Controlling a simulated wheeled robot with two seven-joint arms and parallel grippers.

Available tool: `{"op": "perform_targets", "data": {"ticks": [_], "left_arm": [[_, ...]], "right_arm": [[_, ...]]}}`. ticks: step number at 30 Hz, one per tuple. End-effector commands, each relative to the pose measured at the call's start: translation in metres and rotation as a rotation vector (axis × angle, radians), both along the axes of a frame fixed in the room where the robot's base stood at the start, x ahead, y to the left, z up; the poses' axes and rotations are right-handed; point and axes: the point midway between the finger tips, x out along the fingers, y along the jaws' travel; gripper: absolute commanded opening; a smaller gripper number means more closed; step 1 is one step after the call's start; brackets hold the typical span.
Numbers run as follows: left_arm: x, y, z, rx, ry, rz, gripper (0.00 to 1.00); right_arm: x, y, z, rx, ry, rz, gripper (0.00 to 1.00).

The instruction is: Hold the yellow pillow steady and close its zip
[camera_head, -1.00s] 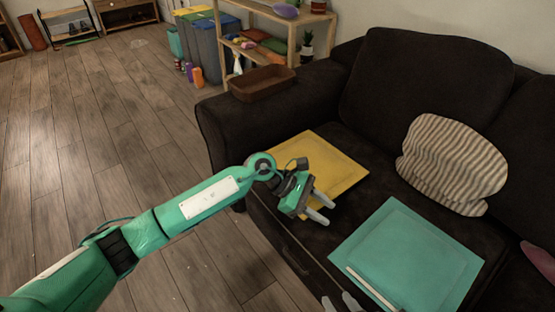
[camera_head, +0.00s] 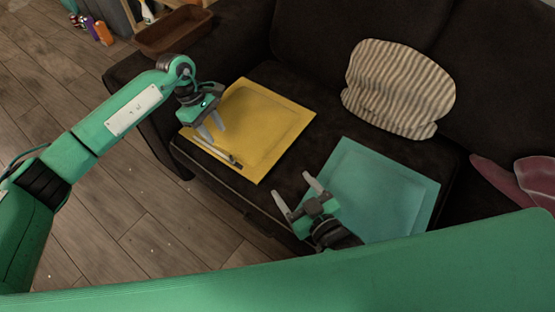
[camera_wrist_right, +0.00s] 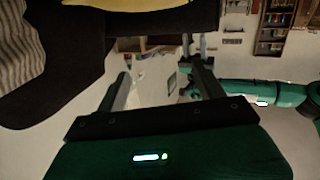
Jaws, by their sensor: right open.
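The yellow pillow (camera_head: 268,116) is a flat square lying on the sofa seat. A pale zip strip (camera_head: 212,149) with a dark part at its right end runs along its front edge. My left gripper (camera_head: 215,133) is at the pillow's left front corner, fingers apart and pointing down near the zip; I cannot tell whether they touch. My right gripper (camera_head: 292,185) is open and empty, right of the yellow pillow, by the teal pillow's front left edge. In the right wrist view the yellow pillow (camera_wrist_right: 88,4) shows at the top, and nothing is between the right fingers (camera_wrist_right: 162,82).
A teal square pillow (camera_head: 385,187) lies on the seat to the right, partly covered by my right gripper. A striped cushion (camera_head: 398,88) leans on the dark sofa back (camera_head: 330,40). A brown tray (camera_head: 172,32) sits on the armrest. A pink item (camera_head: 500,180) is at the right.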

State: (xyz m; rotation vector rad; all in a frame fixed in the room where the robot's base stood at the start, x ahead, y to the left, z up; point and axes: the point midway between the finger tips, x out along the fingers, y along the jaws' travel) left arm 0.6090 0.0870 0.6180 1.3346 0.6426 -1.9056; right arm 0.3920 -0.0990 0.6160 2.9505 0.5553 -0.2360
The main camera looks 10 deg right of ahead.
Motion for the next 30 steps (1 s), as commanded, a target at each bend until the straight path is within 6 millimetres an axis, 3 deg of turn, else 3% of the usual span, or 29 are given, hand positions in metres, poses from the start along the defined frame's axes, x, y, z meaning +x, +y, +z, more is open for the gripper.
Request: {"op": "perform_targets", "data": {"ticks": [6,14,16,19,24,30], "left_arm": [[0.0,0.0,0.0,-0.001,0.0,0.0,0.36],[0.0,0.0,0.0,-0.001,0.0,0.0,0.36],[0.0,0.0,0.0,-0.001,0.0,0.0,0.36],[0.0,0.0,0.0,-0.001,0.0,0.0,0.36],[0.0,0.0,0.0,-0.001,0.0,0.0,0.36],[0.0,0.0,0.0,-0.001,0.0,0.0,0.36]], "right_arm": [[0.055,-0.02,0.007,-0.26,-0.216,-0.061,0.7],[0.112,-0.046,0.019,-0.592,-0.418,-0.177,0.7],[0.125,-0.046,0.014,-0.709,-0.449,-0.18,0.7],[0.138,-0.024,-0.019,-0.949,-0.442,-0.054,0.7],[0.139,0.002,-0.075,-1.257,-0.4,0.181,0.7],[0.139,0.01,-0.102,-1.401,-0.379,0.293,0.7]]}}
